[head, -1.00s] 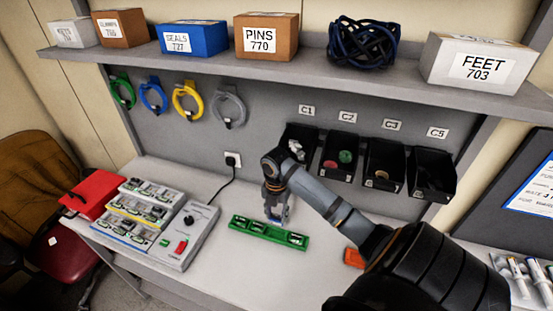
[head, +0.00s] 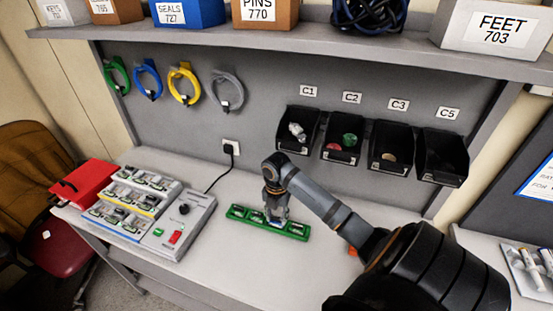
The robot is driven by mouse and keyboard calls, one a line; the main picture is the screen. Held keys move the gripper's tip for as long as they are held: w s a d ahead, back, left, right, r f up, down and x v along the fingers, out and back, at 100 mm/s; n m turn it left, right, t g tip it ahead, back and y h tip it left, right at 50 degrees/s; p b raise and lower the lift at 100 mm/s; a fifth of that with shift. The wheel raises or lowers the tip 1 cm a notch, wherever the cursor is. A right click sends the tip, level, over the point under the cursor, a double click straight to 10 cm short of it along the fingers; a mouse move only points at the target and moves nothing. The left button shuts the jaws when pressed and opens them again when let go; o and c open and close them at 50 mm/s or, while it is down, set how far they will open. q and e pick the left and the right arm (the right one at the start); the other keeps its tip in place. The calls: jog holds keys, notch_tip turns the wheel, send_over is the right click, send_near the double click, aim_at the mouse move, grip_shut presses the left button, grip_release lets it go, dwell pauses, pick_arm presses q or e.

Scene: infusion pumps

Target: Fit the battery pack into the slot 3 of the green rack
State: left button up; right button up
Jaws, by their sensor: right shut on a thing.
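The green rack (head: 247,218) lies on the bench in the middle of the head view, long and low, with dark and white packs in some of its slots. My right gripper (head: 273,219) points down at the rack, right of its middle, its fingertips overlapping the rack in the picture. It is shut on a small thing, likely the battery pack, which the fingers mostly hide. I cannot tell whether that pack is inside a slot or just above it, nor which slot number it is. My left gripper is not in view.
A grey charger station (head: 185,228) with rows of packs stands to the left, beside a red case (head: 84,182). Black bins (head: 342,140) hang on the back panel. An orange-red thing (head: 354,250) is partly behind my right arm. The bench front is clear.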

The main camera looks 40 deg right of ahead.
jog(key=shift+f, duration=0.45)
dwell(0.5)
jog(key=o, duration=1.3)
notch_tip(320, 180, up, 8)
jog(key=shift+f, duration=0.25)
jog(key=shift+a+f, duration=0.1)
